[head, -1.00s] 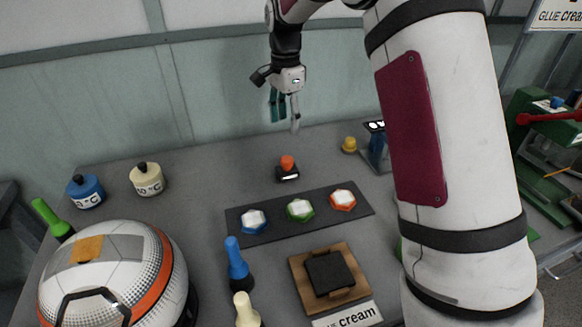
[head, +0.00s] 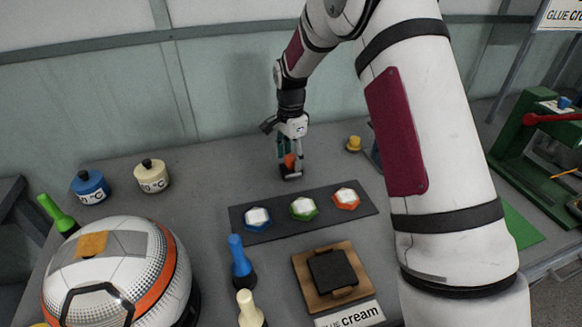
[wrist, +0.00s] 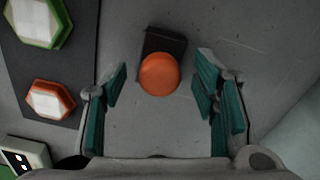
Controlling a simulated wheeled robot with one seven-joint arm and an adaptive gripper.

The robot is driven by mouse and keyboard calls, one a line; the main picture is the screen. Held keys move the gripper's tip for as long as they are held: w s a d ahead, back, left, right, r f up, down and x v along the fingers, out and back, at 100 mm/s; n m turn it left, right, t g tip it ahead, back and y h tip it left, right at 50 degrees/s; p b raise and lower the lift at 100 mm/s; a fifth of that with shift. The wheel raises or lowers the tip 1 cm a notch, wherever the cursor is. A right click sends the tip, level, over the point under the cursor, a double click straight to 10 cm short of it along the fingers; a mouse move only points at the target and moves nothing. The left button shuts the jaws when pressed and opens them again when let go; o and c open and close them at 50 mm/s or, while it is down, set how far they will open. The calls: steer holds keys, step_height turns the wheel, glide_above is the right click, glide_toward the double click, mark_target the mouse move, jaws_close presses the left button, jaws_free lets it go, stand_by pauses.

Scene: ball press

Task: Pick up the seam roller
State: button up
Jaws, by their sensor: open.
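The likely seam roller (head: 290,161), an orange round knob on a small dark block, stands on the grey table behind the dark mat. In the wrist view the orange knob (wrist: 159,75) is seen from above, with its dark block (wrist: 165,41) partly hidden under it. My gripper (head: 288,166) points down at it with its fingers around the knob. In the wrist view my gripper (wrist: 163,78) is open, with one teal-padded finger on each side and clear gaps to the knob. I cannot tell the exact fingertip height.
A dark mat (head: 270,232) with several coloured hexagonal pieces lies in front. A yellow knob (head: 354,143) stands to the right. Blue (head: 90,187) and cream (head: 152,176) pots stand left; a ball (head: 120,270) sits front left. Bare table lies left of the gripper.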

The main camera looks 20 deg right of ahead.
mark_target(290, 157)
steer(key=shift+f, duration=0.25)
jaws_close()
steer(key=shift+r, duration=0.2)
steer(key=shift+r, duration=0.6)
step_height(290, 157, up, 2)
steer(key=shift+r, duration=0.1)
steer(key=s, duration=0.5)
steer(key=s+r, duration=0.1)
steer(key=s, duration=0.4)
steer(key=s+a, duration=0.1)
steer(key=s, duration=0.5)
steer(key=shift+r+p, duration=0.15)
steer(key=shift+p, duration=0.25)
